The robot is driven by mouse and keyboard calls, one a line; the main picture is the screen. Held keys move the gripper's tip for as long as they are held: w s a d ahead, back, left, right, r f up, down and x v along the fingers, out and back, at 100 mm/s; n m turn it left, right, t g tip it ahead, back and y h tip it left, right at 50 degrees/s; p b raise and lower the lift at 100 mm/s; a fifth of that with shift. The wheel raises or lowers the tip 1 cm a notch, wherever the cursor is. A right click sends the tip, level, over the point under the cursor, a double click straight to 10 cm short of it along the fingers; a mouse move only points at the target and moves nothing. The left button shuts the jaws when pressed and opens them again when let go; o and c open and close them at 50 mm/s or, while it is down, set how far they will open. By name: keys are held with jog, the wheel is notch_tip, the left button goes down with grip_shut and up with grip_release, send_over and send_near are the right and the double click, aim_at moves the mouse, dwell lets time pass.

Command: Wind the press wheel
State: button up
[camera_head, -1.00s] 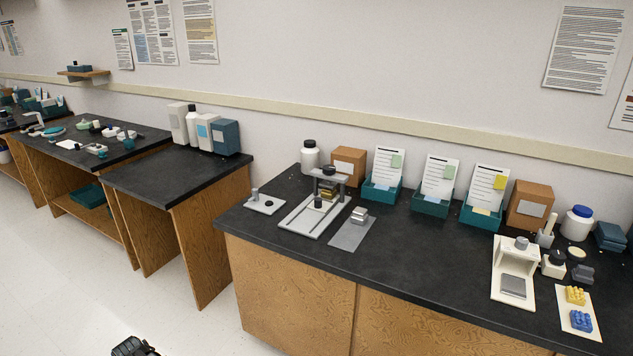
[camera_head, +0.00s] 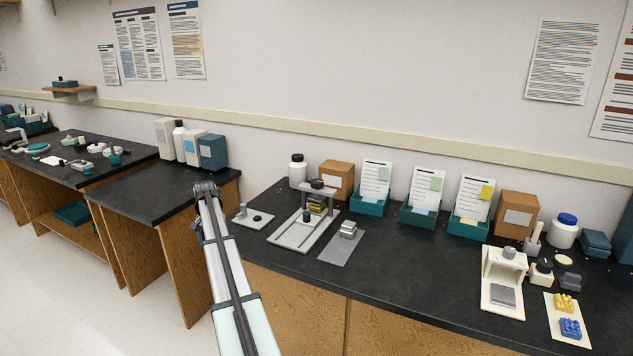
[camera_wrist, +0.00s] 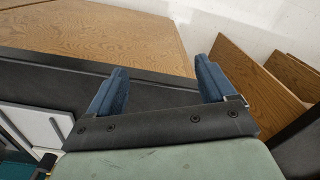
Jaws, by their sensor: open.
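A small press (camera_head: 309,229) stands on the black counter in the head view, with a pale base plate, upright posts and a crossbar. A dark round knob, which looks like the press wheel (camera_head: 318,184), sits on top of the crossbar. A brass-coloured block (camera_head: 317,205) is under the crossbar. My gripper (camera_wrist: 160,86) shows two blue fingers spread apart in the wrist view, with nothing between them. In the head view my arm rises left of the press, apart from it; its fingers cannot be made out there. The wheel is not recognisable in the wrist view.
A small pale plate with pegs (camera_head: 254,216) lies left of the press, and a grey plate with metal blocks (camera_head: 341,248) lies right. A white bottle (camera_head: 298,171), a cardboard box (camera_head: 336,179) and teal card trays (camera_head: 369,204) stand behind. The counter's middle front is clear.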

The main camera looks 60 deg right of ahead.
jog(key=s+d+r+m, duration=0.2)
jog(key=d+r, duration=0.3)
jog(key=d, duration=0.3)
jog(key=s+d+r+m, duration=0.1)
jog(key=s+d+r, duration=0.25)
jog(key=d, duration=0.55)
notch_tip(320, 180, up, 17)
jog(key=m, duration=0.5)
send_over(318, 181)
notch_tip(318, 181, down, 13)
jog(key=shift+w+f, duration=0.1)
jog(key=c, duration=1.1)
